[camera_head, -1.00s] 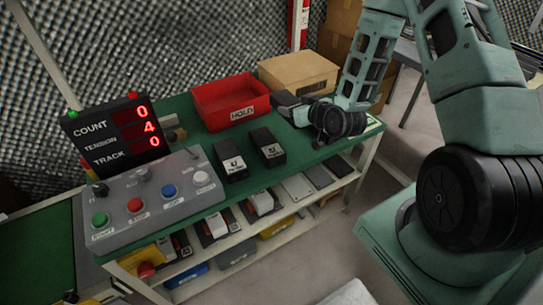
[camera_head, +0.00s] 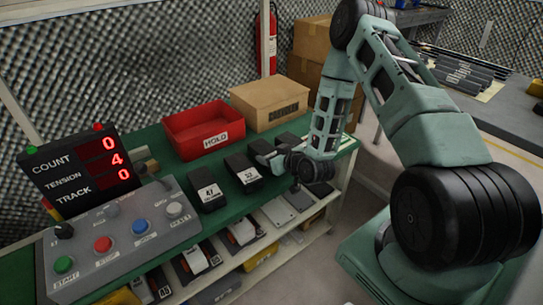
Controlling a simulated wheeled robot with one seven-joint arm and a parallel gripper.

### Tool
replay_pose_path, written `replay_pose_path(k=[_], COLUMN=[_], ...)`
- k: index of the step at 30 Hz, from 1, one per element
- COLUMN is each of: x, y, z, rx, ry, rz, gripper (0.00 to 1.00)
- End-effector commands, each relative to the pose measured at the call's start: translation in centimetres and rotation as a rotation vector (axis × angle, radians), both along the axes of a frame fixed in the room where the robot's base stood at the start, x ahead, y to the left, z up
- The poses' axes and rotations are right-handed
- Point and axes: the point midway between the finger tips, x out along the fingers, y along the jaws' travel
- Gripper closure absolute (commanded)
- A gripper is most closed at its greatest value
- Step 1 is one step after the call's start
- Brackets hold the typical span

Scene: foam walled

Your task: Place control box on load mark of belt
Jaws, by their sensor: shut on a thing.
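My gripper (camera_head: 279,160) is at the right end of the green-topped bench (camera_head: 226,212), just right of two dark boxes. It is shut on a dark control box (camera_head: 262,148), partly hidden by the gripper and wrist. I cannot tell whether this box touches the bench top. The two standing dark boxes carry white labels: one reads like K1 (camera_head: 208,195), the other like S2 (camera_head: 243,174). A strip of green surface shows at the far left edge; I cannot tell whether it is the belt. No load mark is visible.
A red HOLD bin (camera_head: 203,130) and a cardboard box (camera_head: 270,102) stand behind the labelled boxes. A button console (camera_head: 122,240) and a counter display (camera_head: 80,172) reading 0, 4, 0 fill the left. Shelves with several devices lie below. Stacked cartons (camera_head: 312,65) stand behind.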

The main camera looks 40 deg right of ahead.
Motion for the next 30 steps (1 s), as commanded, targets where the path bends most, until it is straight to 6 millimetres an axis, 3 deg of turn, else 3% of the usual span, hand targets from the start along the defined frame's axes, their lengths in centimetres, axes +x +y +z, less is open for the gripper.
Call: replay_pose_path(k=[9,10,12,23,30], x=[0.0,0.0,0.0,0.0,-3.5], y=[0.0,0.0,0.0,0.0,-0.1], z=[-0.3,-0.3,-0.2,0.2,1.5], rx=[-0.001,0.0,0.0,0.0,0.001], ry=[-0.002,-0.001,-0.001,-0.001,0.003], rz=[0.0,0.0,0.0,0.0,0.0], gripper=[0.73,0.37,0.18,0.18,0.18])
